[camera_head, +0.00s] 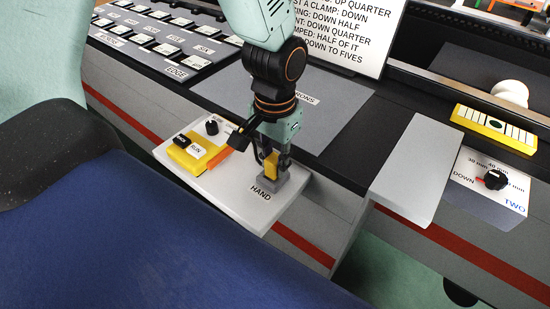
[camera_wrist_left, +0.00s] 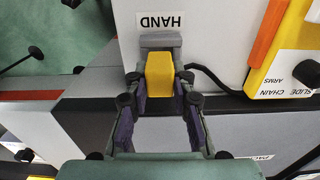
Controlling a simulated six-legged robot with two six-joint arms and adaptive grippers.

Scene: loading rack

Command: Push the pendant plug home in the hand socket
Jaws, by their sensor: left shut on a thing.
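The yellow pendant plug (camera_head: 270,165) is between the fingers of my left gripper (camera_head: 275,160), which is shut on it. In the left wrist view the plug (camera_wrist_left: 160,76) shows between the two fingertips (camera_wrist_left: 160,90). The grey hand socket (camera_head: 270,187) is right below the plug, on a white shelf by a HAND label (camera_head: 262,190); it also shows in the left wrist view (camera_wrist_left: 160,40). The plug's end meets the socket or is very close; how deep it sits I cannot tell. My right gripper is not in view.
A yellow and orange pendant (camera_head: 195,152) lies on the white shelf (camera_head: 232,195) left of the gripper. A black cable (camera_wrist_left: 220,82) runs from near the plug towards it. A grey box with a dial (camera_head: 492,185) stands at the right. A sign (camera_head: 345,30) stands behind.

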